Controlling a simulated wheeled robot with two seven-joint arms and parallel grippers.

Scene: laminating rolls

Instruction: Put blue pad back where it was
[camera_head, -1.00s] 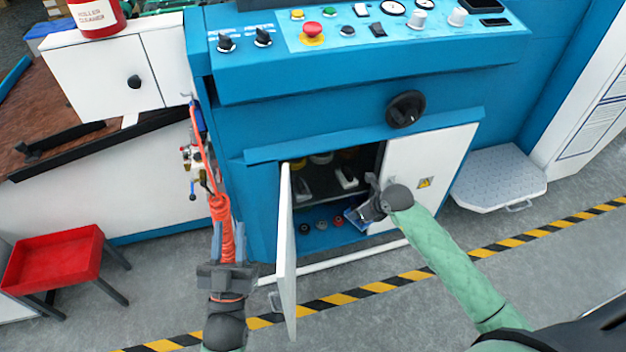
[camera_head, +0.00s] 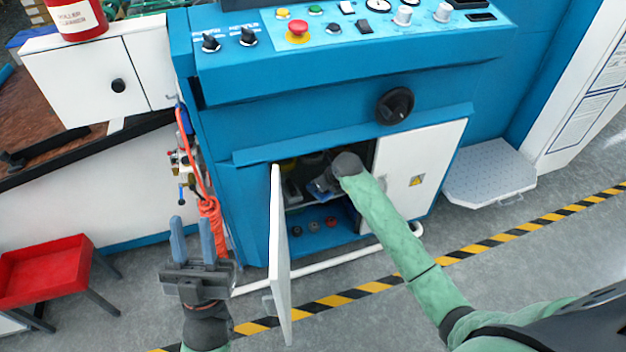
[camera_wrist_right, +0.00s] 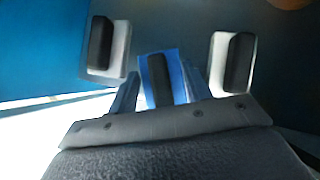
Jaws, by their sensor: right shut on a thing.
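The blue pad (camera_wrist_right: 172,62), with a black grip on it, is between the fingers of my right gripper (camera_wrist_right: 160,88), which is shut on it. In the head view the pad (camera_head: 318,189) shows partly at the cabinet opening, at shelf height; my right wrist hides the rest. In the right wrist view a white pad with a black grip (camera_wrist_right: 122,50) lies to its left and another (camera_wrist_right: 217,62) to its right, with the blue pad between them, a little nearer. I cannot tell whether it touches the shelf. My left gripper (camera_head: 191,224) is open and empty, outside the cabinet.
The open white door (camera_head: 279,260) stands left of the opening; a closed white panel (camera_head: 420,170) is on its right. Several round knobs (camera_head: 313,226) sit below the shelf. An orange hose (camera_head: 212,218) hangs behind my left gripper. A red stool (camera_head: 45,272) stands far left.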

